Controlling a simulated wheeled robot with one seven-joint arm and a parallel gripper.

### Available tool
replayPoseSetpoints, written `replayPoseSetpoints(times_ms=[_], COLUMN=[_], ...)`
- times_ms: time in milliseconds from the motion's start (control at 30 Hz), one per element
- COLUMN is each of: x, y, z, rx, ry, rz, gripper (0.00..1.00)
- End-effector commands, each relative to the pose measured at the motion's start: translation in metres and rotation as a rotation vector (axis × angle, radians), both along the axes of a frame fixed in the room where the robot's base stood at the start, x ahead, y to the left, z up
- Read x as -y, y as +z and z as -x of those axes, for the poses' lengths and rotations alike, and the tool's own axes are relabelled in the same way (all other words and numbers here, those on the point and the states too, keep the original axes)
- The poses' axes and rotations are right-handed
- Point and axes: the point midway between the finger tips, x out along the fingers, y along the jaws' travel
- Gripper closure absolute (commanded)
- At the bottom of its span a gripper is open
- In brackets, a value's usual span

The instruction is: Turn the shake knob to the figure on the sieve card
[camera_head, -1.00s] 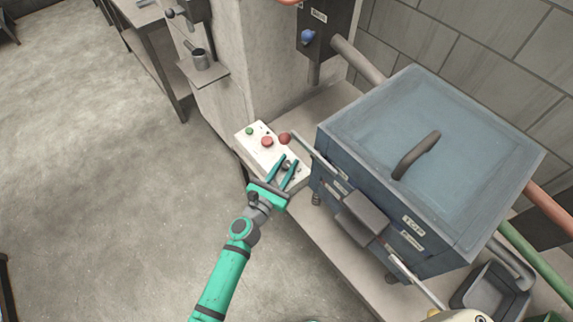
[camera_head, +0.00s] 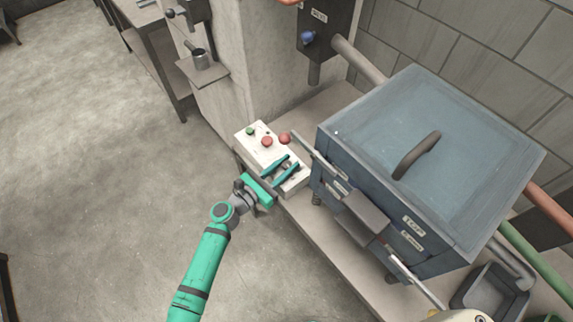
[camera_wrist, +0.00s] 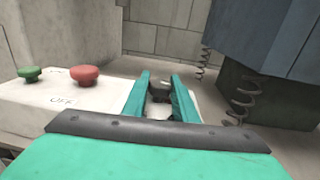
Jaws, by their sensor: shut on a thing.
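The white control box (camera_head: 262,156) stands on the bench, left of the blue sieve box. The shake knob (camera_wrist: 160,90) is a dark grey knob on the box top, seen between my fingers in the wrist view. My gripper (camera_head: 292,161) reaches over the box from the lower left and is shut on the knob. In the wrist view the teal fingers (camera_wrist: 160,84) stand on either side of it. The fingers partly hide the knob, and its scale and pointer cannot be read. I cannot make out a sieve card or its figure.
A green button (camera_head: 250,131) and a red button (camera_head: 267,141) sit on the same box, left of my fingers. The blue sieve box (camera_head: 370,150) stands close on the right, on springs (camera_wrist: 243,100). Open floor (camera_head: 110,200) lies to the left.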

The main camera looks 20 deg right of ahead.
Motion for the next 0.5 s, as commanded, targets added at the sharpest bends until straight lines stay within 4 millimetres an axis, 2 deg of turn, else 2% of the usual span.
replayPoseSetpoints(times_ms=[100, 133, 200, 500], x=[-0.0019, -0.0019, -0.0017, -0.0011], y=[-0.003, -0.0031, -0.0029, -0.0013], z=[-0.0005, -0.0005, -0.0003, 0.0], rx=[-0.003, -0.003, -0.002, -0.001], ry=[0.003, 0.003, 0.003, 0.002], rz=[-0.005, -0.005, -0.006, -0.002], gripper=[0.97, 0.72, 0.56, 0.56])
